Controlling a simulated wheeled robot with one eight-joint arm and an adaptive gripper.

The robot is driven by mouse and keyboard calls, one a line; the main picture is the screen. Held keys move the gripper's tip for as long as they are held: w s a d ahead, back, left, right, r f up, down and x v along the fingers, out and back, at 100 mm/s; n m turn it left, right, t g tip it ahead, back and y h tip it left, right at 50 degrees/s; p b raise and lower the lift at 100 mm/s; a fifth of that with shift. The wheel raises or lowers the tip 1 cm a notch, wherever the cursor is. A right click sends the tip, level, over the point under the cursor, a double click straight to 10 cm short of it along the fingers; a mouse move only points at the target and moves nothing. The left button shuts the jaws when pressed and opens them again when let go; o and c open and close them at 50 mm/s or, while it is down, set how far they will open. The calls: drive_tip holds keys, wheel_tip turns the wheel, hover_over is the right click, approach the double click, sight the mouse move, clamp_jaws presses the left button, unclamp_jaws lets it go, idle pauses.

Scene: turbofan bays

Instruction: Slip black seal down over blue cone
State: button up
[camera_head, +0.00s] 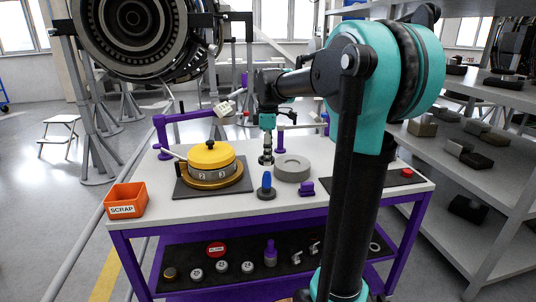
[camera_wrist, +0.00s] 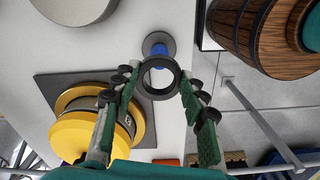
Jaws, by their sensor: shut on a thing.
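The black seal (camera_wrist: 160,77) is a dark ring held between my fingertips in the wrist view. My gripper (camera_wrist: 160,82) is shut on it, with a green-padded finger on each side. The blue cone (camera_head: 266,180) stands upright on a dark round base on the table's front part. It also shows in the wrist view (camera_wrist: 158,49), just beyond the seal and partly covered by it. Mostly pale table shows through the ring's hole. In the head view my gripper (camera_head: 266,160) hangs above the table, behind the cone; the seal is too small to make out there.
A yellow-capped round part (camera_head: 211,155) sits on a dark mat (camera_head: 185,190) left of the cone. An orange scrap bin (camera_head: 126,200) stands at the table's left end.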

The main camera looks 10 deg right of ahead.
sight(268, 183)
drive_tip(key=shift+f, duration=0.15)
drive_tip(key=shift+f, duration=5.2)
drive_tip(key=shift+f, duration=0.6)
drive_tip(key=o, duration=1)
wheel_tip(268, 183, up, 12)
